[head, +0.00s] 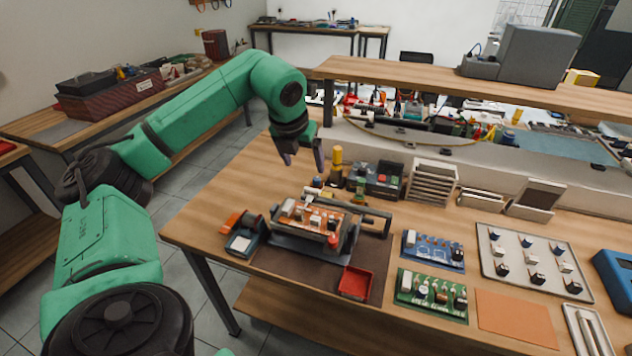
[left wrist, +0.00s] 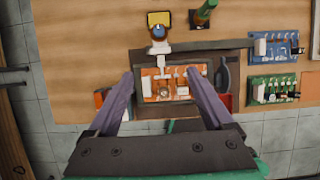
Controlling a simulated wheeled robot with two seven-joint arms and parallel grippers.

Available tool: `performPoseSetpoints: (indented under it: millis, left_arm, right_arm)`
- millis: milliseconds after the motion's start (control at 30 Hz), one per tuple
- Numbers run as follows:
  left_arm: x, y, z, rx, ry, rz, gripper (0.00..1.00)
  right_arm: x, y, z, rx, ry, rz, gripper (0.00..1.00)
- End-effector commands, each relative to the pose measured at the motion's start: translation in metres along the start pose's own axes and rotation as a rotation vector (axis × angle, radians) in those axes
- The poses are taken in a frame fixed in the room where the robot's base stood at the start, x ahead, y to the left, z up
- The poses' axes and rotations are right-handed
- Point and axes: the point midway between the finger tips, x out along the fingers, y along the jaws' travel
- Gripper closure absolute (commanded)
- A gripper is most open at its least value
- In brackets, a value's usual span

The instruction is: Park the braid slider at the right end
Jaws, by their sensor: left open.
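An orange circuit board (head: 312,215) sits in a dark holder on a brown mat (head: 278,261). It also shows in the left wrist view (left wrist: 165,85). A dark bar (head: 372,221) reaches out to the right of the board. I cannot tell for sure which small part is the braid slider. A white piece (left wrist: 158,48) lies just behind the board, in front of a yellow-topped post (head: 337,156). My left gripper (head: 304,162) is open and empty, above and behind the board; its fingers (left wrist: 160,74) appear on either side of it. My right gripper is out of view.
A red tray (head: 355,283) and an orange-and-grey tool (head: 243,235) lie near the board. Blue (head: 433,250) and green (head: 432,294) boards lie to the right. A dark box (head: 378,178) and slotted rack (head: 431,182) stand behind. The table's left rear is bare.

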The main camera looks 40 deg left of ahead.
Motion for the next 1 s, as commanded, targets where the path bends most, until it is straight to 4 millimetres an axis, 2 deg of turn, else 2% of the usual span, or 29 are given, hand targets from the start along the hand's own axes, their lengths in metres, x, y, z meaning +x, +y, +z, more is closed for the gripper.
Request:
performPoseSetpoints:
  millis: [100,200,300,400,533,767,800,867,1000]
  left_arm:
    - [0.030,0.001,-0.001,0.001,0.006,0.003,0.15]
    - [0.057,0.000,-0.001,0.001,0.006,0.001,0.15]
    - [0.083,0.000,0.000,0.001,0.005,0.000,0.15]
    - [0.103,-0.001,0.000,0.001,0.003,-0.002,0.15]
    - [0.118,-0.001,0.000,0.002,0.001,-0.001,0.15]
    - [0.121,-0.001,0.000,0.002,-0.001,-0.001,0.15]
    - [0.121,-0.001,0.000,0.002,-0.001,-0.001,0.19]
    - [0.121,-0.001,0.000,0.002,-0.001,-0.001,0.42]
    - [0.121,-0.001,0.000,0.002,-0.001,-0.001,0.95]
  right_arm:
    - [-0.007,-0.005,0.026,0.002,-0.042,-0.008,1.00]
    - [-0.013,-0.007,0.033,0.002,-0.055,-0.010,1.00]
    - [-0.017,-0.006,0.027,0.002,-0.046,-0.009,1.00]
    - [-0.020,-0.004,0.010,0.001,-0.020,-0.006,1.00]
    - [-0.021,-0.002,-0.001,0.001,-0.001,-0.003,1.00]
    - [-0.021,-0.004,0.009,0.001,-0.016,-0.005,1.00]
    - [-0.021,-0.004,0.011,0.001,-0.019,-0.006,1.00]
    - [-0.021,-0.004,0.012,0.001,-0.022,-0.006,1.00]
    - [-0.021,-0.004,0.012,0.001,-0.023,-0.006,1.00]
